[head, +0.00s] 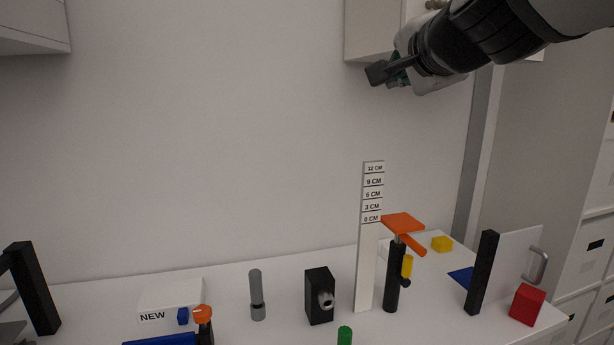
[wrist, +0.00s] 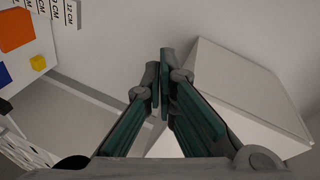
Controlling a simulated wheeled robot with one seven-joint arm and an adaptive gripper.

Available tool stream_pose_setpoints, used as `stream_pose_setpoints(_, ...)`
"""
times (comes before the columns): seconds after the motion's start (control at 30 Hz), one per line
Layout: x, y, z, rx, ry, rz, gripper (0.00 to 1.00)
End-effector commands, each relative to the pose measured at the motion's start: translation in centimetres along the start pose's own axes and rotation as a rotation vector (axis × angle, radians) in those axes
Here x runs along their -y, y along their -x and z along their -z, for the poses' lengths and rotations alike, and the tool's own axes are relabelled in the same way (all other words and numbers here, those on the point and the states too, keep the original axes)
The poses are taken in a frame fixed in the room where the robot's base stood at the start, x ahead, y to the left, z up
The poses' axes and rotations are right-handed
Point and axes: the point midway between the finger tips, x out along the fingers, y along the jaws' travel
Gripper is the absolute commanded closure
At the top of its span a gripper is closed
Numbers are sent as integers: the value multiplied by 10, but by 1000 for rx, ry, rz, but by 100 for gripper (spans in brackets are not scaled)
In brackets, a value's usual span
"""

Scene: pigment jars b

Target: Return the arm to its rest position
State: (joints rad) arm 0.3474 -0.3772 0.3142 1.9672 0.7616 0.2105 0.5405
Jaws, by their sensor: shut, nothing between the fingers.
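My arm reaches in from the upper right of the head view, and my gripper (head: 385,75) is high above the table, near the wall cabinet. In the wrist view my gripper (wrist: 160,80) shows two dark green and grey fingers. Their tips are together with nothing held between them. The gripper is well above and apart from all the objects on the table.
A white table (head: 225,320) carries a ruler board (head: 366,240), a black block (head: 319,295), a grey cylinder (head: 257,295), an orange plate (head: 403,223), a yellow block (head: 441,243) and a red block (head: 527,304). A pale cabinet (wrist: 230,95) is close beside the fingers.

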Motion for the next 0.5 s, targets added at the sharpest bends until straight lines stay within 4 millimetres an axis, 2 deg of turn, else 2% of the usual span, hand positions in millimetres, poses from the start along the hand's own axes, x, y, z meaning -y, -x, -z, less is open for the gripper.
stream_pose_setpoints(0.03, -27, 15, -19, 57, 114, -60, 100)
stream_pose_setpoints(0.1, -67, 35, -39, 141, 270, -147, 100)
stream_pose_setpoints(0.2, -125, 66, -61, 262, 470, -262, 100)
stream_pose_setpoints(0.4, -237, 138, -86, 518, 804, -460, 100)
stream_pose_setpoints(0.5, -280, 170, -91, 631, 926, -533, 100)
